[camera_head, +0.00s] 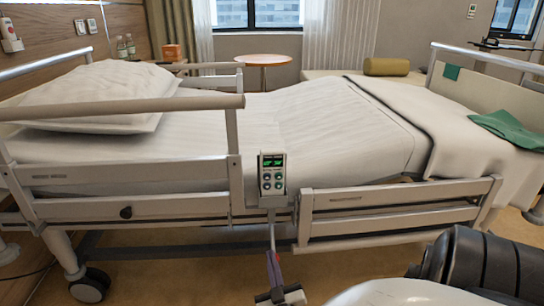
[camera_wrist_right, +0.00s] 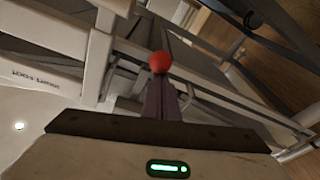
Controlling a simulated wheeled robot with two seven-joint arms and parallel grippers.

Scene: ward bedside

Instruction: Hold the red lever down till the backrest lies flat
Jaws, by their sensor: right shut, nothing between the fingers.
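The bed's backrest (camera_head: 195,122) is under the white sheet at the left, with a pillow on it. It looks low, close to level with the rest of the mattress; any small tilt is hard to tell. The red lever's round knob (camera_wrist_right: 159,62) shows in the right wrist view, just beyond my fingertips. In the head view I cannot make out the red knob. My right gripper (camera_head: 272,256) is shut and empty, below the bed's side by a thin grey post; its dark fingers (camera_wrist_right: 160,82) point at the knob. Whether they touch it is unclear. My left gripper is out of view.
A control panel (camera_head: 272,174) with a green display hangs on the bed's near side. Side rails (camera_head: 130,106) and a lower rail (camera_head: 390,212) flank it. A bed wheel (camera_head: 90,285) stands at lower left. A round table (camera_head: 263,60) is behind the bed.

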